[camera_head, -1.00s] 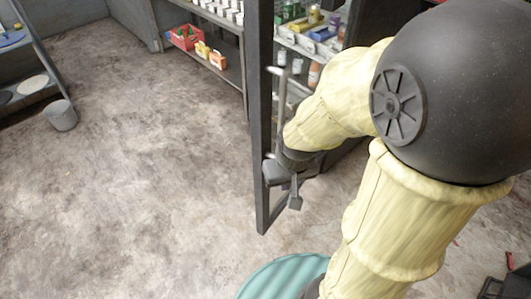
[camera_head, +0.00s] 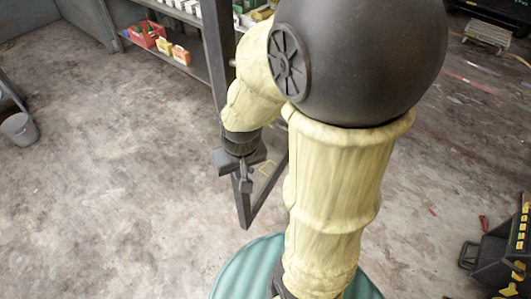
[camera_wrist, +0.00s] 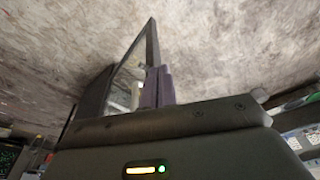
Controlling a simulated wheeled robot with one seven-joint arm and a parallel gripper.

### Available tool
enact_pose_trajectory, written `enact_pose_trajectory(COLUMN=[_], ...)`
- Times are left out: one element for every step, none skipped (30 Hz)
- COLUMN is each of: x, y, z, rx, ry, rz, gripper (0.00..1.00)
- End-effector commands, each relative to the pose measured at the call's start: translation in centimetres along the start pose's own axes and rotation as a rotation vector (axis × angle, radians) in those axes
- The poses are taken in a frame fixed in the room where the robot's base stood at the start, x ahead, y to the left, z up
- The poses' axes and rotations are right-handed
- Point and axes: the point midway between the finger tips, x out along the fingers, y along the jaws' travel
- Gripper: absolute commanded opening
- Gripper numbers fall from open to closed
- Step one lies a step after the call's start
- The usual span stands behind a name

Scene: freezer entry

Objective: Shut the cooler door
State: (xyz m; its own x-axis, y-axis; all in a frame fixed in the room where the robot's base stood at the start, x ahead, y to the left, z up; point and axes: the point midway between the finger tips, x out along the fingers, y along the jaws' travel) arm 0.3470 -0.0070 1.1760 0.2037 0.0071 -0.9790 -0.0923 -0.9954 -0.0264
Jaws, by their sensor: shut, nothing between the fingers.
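The cooler door (camera_head: 216,60) is a dark-framed door standing open. In the head view its upright edge runs from the top down to a low corner, and its bottom rail slants up to the right. My gripper (camera_head: 246,183) points down in front of the door's lower part, with shut, empty fingers. I cannot tell whether it touches the frame. In the wrist view the fingers (camera_wrist: 157,88) stand close together, with the door frame (camera_wrist: 153,42) rising just beyond them. My arm hides much of the door and the cooler behind it.
Shelves with a red crate (camera_head: 149,34) and small boxes stand behind the door at the upper left. A grey bucket (camera_head: 18,129) stands at the far left. A black-and-yellow object (camera_head: 505,255) is at the lower right. The floor on the left is clear.

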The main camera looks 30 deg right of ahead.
Motion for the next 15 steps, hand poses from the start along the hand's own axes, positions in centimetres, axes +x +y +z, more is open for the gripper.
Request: enact_pose_trajectory(x=[0.7, 1.0, 1.5, 2.0, 2.4, 3.0, 3.4, 3.9, 4.4, 4.8, 5.2, 5.7, 6.0, 6.3, 6.8], y=[0.6, 1.1, 1.9, 2.6, 3.4, 4.3, 5.0, 5.8, 6.7, 7.4, 8.2, 9.1, 9.9, 10.7, 11.8], z=[0.0, 0.0, 0.0, 0.0, 0.0, 0.0, 0.0, 0.0, -0.2, -0.2, -0.4, -0.6, -0.9, -1.1, -1.4], rx=[0.075, 0.136, 0.232, 0.313, 0.404, 0.531, 0.629, 0.731, 0.866, 0.965, 1.063, 1.192, 1.288, 1.383, 1.506], ry=[-0.025, -0.042, -0.069, -0.091, -0.114, -0.147, -0.173, -0.198, -0.230, -0.254, -0.275, -0.304, -0.323, -0.343, -0.367], rz=[-0.004, -0.009, -0.016, -0.023, -0.032, -0.048, -0.062, -0.079, -0.103, -0.123, -0.145, -0.178, -0.204, -0.232, -0.274], gripper=[0.00, 0.00, 0.00, 0.00, 0.00, 0.00, 0.00, 0.00, 0.00, 0.00, 0.00, 0.00, 0.00, 0.00, 0.00])
